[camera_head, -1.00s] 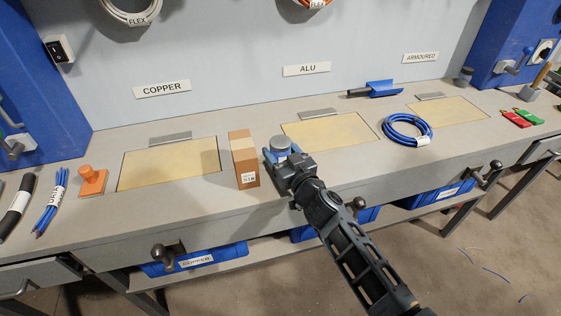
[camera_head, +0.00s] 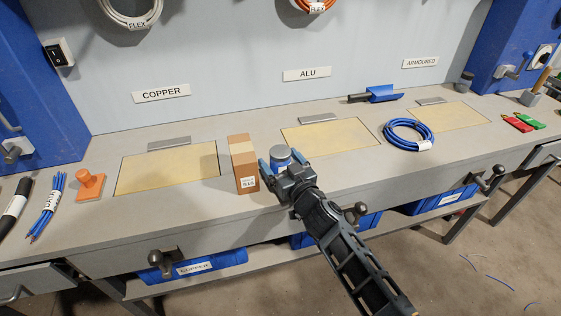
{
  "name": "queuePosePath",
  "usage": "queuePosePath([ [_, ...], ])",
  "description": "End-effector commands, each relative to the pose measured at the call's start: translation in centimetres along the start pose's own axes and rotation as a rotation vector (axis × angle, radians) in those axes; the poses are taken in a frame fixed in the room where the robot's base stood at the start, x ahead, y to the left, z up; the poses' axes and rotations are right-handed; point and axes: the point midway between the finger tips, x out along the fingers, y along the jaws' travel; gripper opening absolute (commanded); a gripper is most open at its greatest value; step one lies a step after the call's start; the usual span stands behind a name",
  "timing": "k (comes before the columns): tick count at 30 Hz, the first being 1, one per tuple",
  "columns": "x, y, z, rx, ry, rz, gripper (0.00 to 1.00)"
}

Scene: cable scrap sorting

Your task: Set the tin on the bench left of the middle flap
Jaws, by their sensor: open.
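The tin (camera_head: 281,154), a small round can with a grey lid and a blue band, stands on the bench (camera_head: 330,175) just left of the middle flap (camera_head: 330,136), the yellowish panel under the ALU label. My gripper (camera_head: 284,162) is at the tin from the front. Its blue fingers are open, one to the left of the tin and one to the right. I cannot tell whether they touch it. The tin's lower part is hidden behind my gripper.
A cardboard box (camera_head: 243,163) stands close to the left of my gripper. The left flap (camera_head: 165,168) lies beyond it. A blue cable coil (camera_head: 409,134) lies between the middle flap and the right flap (camera_head: 450,116). A blue scoop (camera_head: 378,95) lies at the back.

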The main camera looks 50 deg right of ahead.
Motion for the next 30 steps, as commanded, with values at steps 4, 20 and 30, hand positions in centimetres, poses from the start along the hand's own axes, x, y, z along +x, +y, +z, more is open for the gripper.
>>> queuePosePath([
  [4, 0.0, 0.0, -0.1, 0.000, 0.000, 0.000, 0.89],
  [20, -8.2, 0.0, 0.1, -0.001, -0.002, 0.001, 0.89],
  [30, -11.8, 0.0, -0.2, 0.000, 0.000, 0.001, 0.89],
])
